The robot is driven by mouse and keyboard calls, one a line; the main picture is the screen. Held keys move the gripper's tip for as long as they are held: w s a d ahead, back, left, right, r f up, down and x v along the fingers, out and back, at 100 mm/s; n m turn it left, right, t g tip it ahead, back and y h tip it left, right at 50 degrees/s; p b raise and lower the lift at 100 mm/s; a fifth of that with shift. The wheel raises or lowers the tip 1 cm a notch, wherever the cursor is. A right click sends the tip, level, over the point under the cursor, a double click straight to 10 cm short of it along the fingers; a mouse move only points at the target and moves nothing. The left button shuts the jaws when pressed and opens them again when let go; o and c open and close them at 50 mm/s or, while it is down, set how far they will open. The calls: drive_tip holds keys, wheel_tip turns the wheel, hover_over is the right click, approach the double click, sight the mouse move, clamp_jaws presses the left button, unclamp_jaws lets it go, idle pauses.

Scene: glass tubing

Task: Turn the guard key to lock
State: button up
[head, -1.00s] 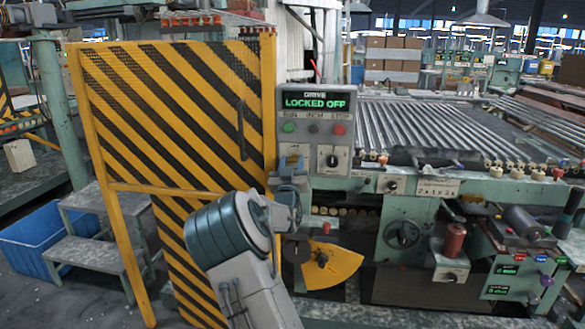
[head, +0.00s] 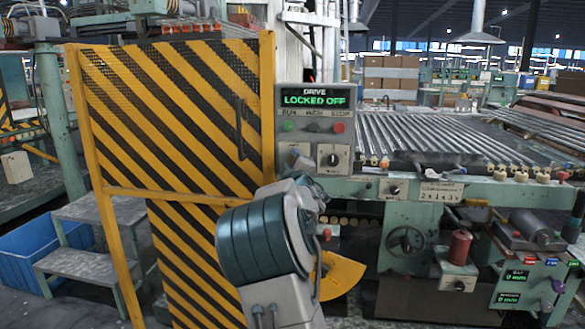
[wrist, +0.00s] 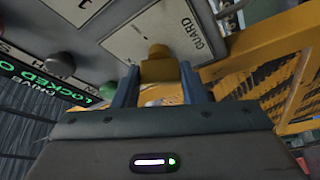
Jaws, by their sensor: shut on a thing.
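The guard key (wrist: 157,52) is a brass-yellow block on the plate marked GUARD (wrist: 196,28) in the wrist view. My gripper (wrist: 158,80) has its two blue-grey fingers on either side of the key and is shut on it. In the head view the guard plate (head: 294,153) is on the control panel, at the right edge of the striped guard door (head: 180,120). My arm hides the key and fingers there. The drive display (head: 314,98) reads LOCKED OFF in green.
A row of buttons and a black selector knob (head: 333,160) are on the same panel, close to my gripper. The yellow-black door has a vertical handle (head: 240,130) and looks closed. The roller bed (head: 430,135) extends to the right. Grey steps (head: 90,260) stand at left.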

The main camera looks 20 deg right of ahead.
drive_tip(key=shift+n+g+y, duration=0.25)
drive_tip(key=shift+n+g, duration=0.25)
drive_tip(key=shift+n, duration=0.95)
drive_tip(key=shift+n+g+y, duration=0.25)
drive_tip(key=shift+n+g, duration=0.25)
drive_tip(key=shift+n, duration=0.95)
drive_tip(key=o, duration=1)
drive_tip(key=shift+s, duration=0.1)
drive_tip(key=b+v, duration=0.2)
drive_tip(key=v, duration=1.1)
drive_tip(key=shift+s, duration=0.35)
